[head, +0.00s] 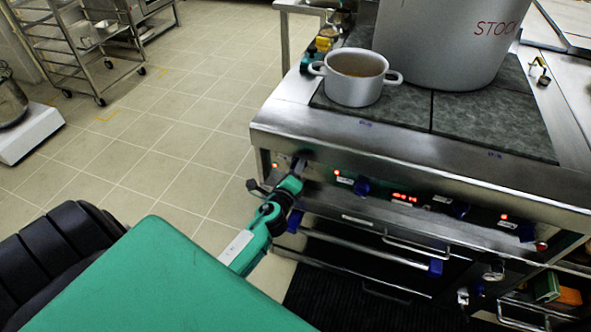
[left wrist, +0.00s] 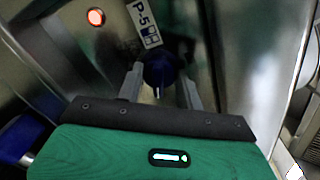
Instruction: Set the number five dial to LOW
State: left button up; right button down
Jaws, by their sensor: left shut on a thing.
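A white mark on the dial points toward the bottom of that picture. My left gripper (left wrist: 160,88) has one grey finger on each side of the dial and is shut on it. In the head view my left gripper (head: 297,168) is at the left end of the range's front panel and hides most of this dial. I cannot read a LOW marking. My right gripper is not in view.
A lit red lamp (head: 275,165) is beside the gripper. Other blue dials (head: 361,187) sit to the right along the panel. A small white pot (head: 354,82) and a large stockpot (head: 440,45) stand on the range. Oven handles (head: 430,247) jut out below.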

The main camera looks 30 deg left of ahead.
pick_arm(q)
jog(key=o, duration=1)
jog(key=f+b+v, duration=0.1)
jog(key=v, duration=1.2)
jog(key=shift+s+r+b, duration=0.4)
jog(key=shift+s+r, duration=0.05)
jog(key=shift+r, duration=0.05)
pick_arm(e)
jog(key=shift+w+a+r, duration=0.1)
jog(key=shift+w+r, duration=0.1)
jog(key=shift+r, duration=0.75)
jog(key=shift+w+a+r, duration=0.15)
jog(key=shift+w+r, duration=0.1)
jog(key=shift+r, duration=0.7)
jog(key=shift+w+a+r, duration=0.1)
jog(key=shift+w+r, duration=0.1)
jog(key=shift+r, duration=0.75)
pick_arm(q)
jog(key=shift+d+f, duration=0.1)
jog(key=shift+d, duration=0.05)
